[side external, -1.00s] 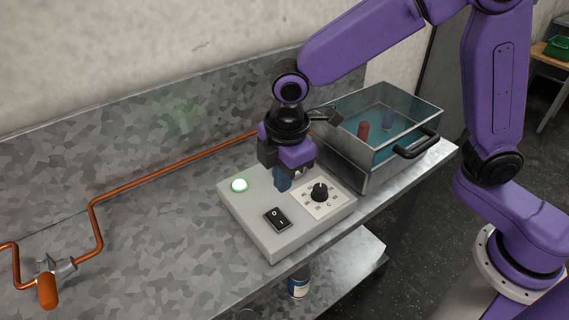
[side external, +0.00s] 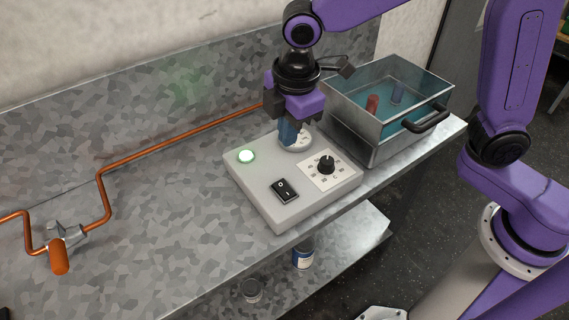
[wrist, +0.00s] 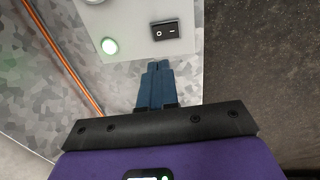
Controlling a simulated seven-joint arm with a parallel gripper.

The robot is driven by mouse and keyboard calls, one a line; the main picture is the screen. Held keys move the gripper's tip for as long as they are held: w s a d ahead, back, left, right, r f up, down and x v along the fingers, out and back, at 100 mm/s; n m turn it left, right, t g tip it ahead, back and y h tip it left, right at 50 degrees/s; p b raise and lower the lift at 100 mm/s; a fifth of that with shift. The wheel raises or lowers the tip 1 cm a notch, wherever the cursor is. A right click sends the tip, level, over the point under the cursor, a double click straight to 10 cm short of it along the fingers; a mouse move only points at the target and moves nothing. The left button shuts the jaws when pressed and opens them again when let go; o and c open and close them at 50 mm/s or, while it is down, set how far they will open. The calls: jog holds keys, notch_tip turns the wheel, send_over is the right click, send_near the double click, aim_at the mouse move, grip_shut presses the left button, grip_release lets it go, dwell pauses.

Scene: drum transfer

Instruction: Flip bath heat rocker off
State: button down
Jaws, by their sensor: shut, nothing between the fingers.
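The black rocker switch (side external: 285,190), marked O and I, sits on the front of the pale grey control box (side external: 268,208). The wrist view also shows the rocker (wrist: 165,29); which side is pressed down is too small to tell. In the wrist view the closed fingertips (wrist: 157,66) point toward the rocker.
A black knob (side external: 326,165) on a white scale plate is to the rocker's right. A metal bath (side external: 350,122) with blue liquid stands behind the box at right. A copper pipe with an orange-handled valve (side external: 60,256) runs at left. The bench left of the box is clear.

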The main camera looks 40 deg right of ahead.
aim_at(283, 185)
jog(key=shift+f, duration=0.1)
dwell(0.3)
jog(key=f, duration=0.4)
jog(key=w+f, duration=0.1)
jog(key=f, duration=0.4)
jog(key=w+f, duration=0.1)
jog(key=f, duration=0.3)
jog(key=shift+f, duration=0.35)
jog(key=shift+w+f+g, duration=0.15)
jog(key=shift+f+g, duration=0.05)
jog(key=shift+g, duration=0.1)
jog(key=shift+s, duration=0.25)
jog(key=shift+s+r, duration=0.15)
jog(key=shift+s, duration=0.45)
jog(key=shift+r, duration=0.1)
